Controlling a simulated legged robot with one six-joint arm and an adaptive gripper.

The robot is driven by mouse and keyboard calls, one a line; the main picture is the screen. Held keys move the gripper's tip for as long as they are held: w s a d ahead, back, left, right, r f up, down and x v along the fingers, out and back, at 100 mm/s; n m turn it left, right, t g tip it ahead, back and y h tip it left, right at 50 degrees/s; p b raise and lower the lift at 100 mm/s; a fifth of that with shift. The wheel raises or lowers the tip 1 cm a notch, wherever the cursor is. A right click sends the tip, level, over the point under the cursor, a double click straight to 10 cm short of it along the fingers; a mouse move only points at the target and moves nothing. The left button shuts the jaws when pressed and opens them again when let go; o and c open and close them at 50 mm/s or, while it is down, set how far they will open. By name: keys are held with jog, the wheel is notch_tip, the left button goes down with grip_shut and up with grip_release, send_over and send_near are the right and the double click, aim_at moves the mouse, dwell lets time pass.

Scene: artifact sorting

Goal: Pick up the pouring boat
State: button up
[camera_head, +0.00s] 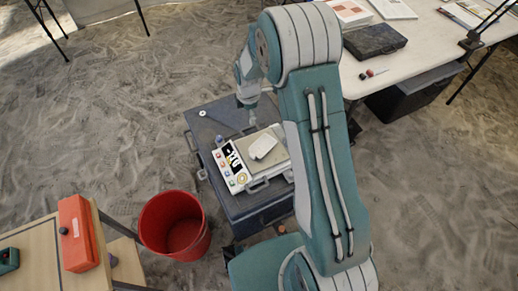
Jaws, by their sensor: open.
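A small white, rounded, boat-like vessel (263,147), which looks like the pouring boat, lies on the beige top of a low tray or device (280,163). This stands on a dark grey case (228,118). My arm reaches down from above, and my gripper (251,119) hangs over the case, just behind and left of the white vessel in the picture. It appears apart from the vessel and empty. The fingers are small and partly blurred against the dark case. My arm hides the area to the right of the case.
A red bucket (175,222) stands on the sandy floor. A wooden table with a red box (77,233) is at lower left. A white table with a dark case (374,40) is at upper right.

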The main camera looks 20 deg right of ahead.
aim_at(252, 155)
jog(key=f+n, duration=0.1)
jog(key=f, duration=0.6)
jog(key=f+n, duration=0.2)
jog(key=f, duration=0.5)
jog(key=f+n+g, duration=0.1)
jog(key=f+n, duration=0.1)
jog(key=f, duration=0.5)
jog(key=shift+w+d+f, duration=0.15)
jog(key=shift+w, duration=0.05)
jog(key=shift+s+d+f, duration=0.1)
jog(key=shift+d+f, duration=0.1)
jog(key=shift+f, duration=0.45)
jog(key=f, duration=0.3)
jog(key=shift+s+f, duration=0.2)
jog(key=shift+f, duration=0.15)
jog(key=shift+a+f, duration=0.1)
jog(key=shift+f, duration=0.3)
